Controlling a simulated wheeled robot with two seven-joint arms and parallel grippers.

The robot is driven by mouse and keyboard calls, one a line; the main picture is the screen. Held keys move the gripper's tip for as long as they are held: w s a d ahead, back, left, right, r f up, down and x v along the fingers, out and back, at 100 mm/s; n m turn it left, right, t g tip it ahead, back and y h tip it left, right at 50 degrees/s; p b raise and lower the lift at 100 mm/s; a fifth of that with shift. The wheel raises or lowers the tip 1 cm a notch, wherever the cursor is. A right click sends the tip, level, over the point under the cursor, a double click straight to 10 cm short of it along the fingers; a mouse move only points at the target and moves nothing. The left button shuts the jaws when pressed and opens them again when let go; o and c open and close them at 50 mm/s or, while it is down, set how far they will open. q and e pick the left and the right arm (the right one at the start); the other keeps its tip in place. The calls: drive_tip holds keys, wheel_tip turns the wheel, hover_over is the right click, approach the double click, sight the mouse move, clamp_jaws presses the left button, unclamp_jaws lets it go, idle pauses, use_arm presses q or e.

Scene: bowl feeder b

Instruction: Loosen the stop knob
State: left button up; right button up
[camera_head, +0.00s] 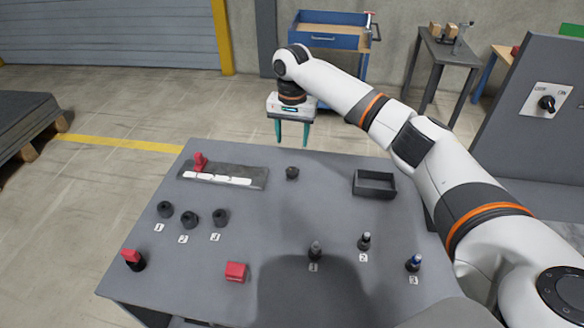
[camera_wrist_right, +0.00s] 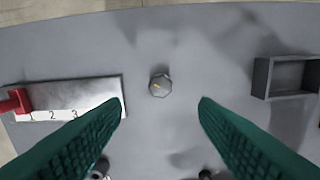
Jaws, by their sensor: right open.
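A small dark knob (camera_head: 292,172), which looks like the stop knob, stands on the grey table near its far edge. In the right wrist view the knob (camera_wrist_right: 160,86) is grey and many-sided, with a yellow mark on top. My right gripper (camera_head: 292,144) points down above the far part of the table. Its green fingers are open and empty, apart from the knob. In the wrist view the knob shows between and slightly beyond the fingertips (camera_wrist_right: 162,102). My left gripper is not in view.
A plate with a red block (camera_head: 200,161) and white strip numbered 1 to 3 lies left of the knob. A dark open tray (camera_head: 374,191) lies right. Several dark pegs, numbered labels and a red cube (camera_head: 236,271) stand nearer. A panel with a switch (camera_head: 546,103) stands at right.

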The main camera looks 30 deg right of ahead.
sight(292, 170)
drive_tip(key=f, duration=0.3)
drive_tip(key=f+p, duration=0.1)
drive_tip(key=f, duration=0.3)
drive_tip(key=f+p, duration=0.1)
drive_tip(key=f, duration=0.3)
drive_tip(key=shift+s+a, duration=0.15)
drive_tip(key=shift+s, duration=0.1)
drive_tip(key=c, duration=1)
drive_tip(key=shift+n+p, duration=0.3)
drive_tip(key=n+p, duration=0.1)
drive_tip(key=n, duration=0.2)
drive_tip(key=shift+r, duration=0.1)
drive_tip(key=n+p, duration=0.1)
drive_tip(key=n, duration=0.8)
drive_tip(key=shift+n+p, duration=0.3)
drive_tip(key=shift+n, duration=2.7)
